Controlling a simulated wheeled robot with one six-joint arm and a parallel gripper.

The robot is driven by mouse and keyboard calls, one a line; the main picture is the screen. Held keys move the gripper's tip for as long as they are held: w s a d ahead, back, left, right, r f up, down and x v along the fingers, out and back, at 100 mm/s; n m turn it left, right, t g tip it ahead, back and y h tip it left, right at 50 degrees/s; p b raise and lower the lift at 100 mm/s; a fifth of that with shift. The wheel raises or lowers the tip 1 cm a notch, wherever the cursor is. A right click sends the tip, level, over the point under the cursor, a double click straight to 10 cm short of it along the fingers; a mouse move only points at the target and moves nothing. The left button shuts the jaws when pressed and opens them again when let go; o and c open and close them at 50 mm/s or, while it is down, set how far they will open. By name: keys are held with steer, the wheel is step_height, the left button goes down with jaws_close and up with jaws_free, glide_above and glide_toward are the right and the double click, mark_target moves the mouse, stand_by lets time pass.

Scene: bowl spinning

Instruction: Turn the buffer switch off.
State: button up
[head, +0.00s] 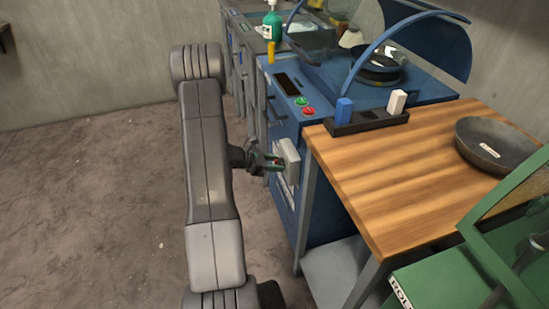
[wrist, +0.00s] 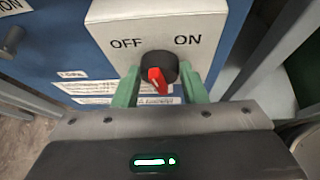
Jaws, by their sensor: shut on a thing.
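The switch is a red knob (wrist: 157,80) on a round black base, fixed to a light grey box (wrist: 113,35). The box has OFF printed at upper left of the knob and ON at upper right. In the head view the grey box (head: 291,158) sits on the side of a blue cabinet. My gripper (head: 274,162) reaches it from the left. In the wrist view its green fingers stand on either side of the knob, shut on it. I cannot tell for certain which label the knob points to.
A wooden table (head: 385,180) carrying a dark bowl (head: 495,145) stands right of the box. The blue cabinet (head: 318,225) has a green and a red button on top. A green machine (head: 450,275) is at lower right. The floor (head: 90,190) at left is clear.

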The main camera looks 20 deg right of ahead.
steer(key=shift+w+n+g+p, duration=0.25)
steer(key=shift+n+g+p, duration=0.8)
steer(key=shift+p, duration=0.05)
steer(key=shift+w+n+g+p, duration=0.25)
steer(key=shift+n+g+p, duration=0.8)
steer(key=shift+p, duration=0.05)
steer(key=o, duration=1)
steer(key=shift+c, duration=0.2)
steer(key=v, duration=1.3)
steer(key=shift+a, duration=0.4)
steer(key=shift+w, duration=0.1)
